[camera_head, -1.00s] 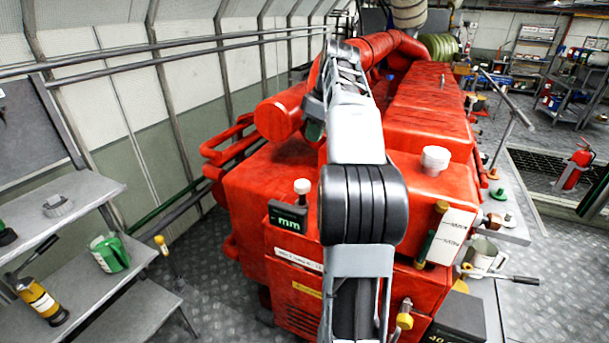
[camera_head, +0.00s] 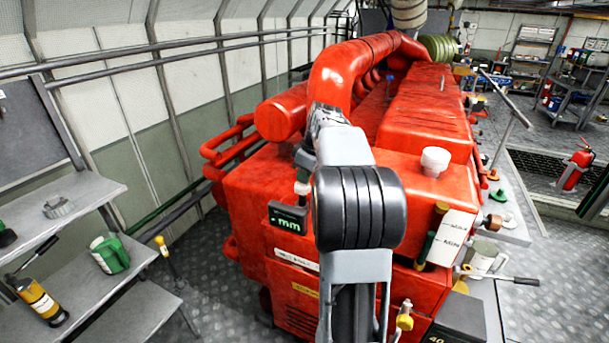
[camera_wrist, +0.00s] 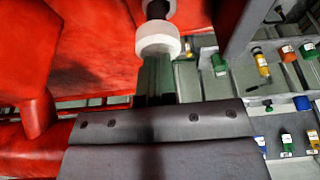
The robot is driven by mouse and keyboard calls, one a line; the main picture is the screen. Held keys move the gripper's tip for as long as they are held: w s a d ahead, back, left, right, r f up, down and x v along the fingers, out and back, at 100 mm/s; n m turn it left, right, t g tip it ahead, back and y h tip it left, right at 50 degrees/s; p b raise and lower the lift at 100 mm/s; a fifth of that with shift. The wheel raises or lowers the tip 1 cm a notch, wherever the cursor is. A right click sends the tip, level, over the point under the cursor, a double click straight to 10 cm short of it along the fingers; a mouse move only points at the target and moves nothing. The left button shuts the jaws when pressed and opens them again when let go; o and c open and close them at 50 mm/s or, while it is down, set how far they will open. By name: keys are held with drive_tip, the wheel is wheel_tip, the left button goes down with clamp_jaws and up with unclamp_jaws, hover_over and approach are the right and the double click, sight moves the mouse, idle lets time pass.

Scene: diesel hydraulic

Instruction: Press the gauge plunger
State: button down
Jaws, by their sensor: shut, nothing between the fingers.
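The gauge (camera_head: 287,218) is a dark box with a green "mm" display on the near end of the red engine. Its plunger has a white knob (camera_head: 302,187) on top. My gripper (camera_head: 303,170) points down just above the knob, its fingers shut and empty. In the wrist view the white knob (camera_wrist: 158,42) lies just beyond the fingertips (camera_wrist: 155,72), with the dark stem behind it. I cannot tell whether the fingertips touch the knob. My arm hides part of the engine to the right of the gauge.
The red engine (camera_head: 425,130) fills the middle. A white cup-like cap (camera_head: 435,160) stands on it, right of my arm.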

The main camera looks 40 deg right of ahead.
drive_tip(key=shift+f, duration=0.2)
wheel_tip(320, 180, down, 3)
drive_tip(key=shift+r+b, duration=0.1)
drive_tip(key=shift+b, duration=1.05)
drive_tip(key=shift+r, duration=0.1)
wheel_tip(320, 180, up, 5)
drive_tip(key=p, duration=0.4)
drive_tip(key=shift+r+p, duration=0.2)
drive_tip(key=shift+p, duration=0.1)
drive_tip(key=b+v, duration=0.1)
drive_tip(key=v, duration=0.8)
drive_tip(key=shift+b, duration=0.3)
drive_tip(key=shift+s+d, duration=0.1)
drive_tip(key=shift+s, duration=0.05)
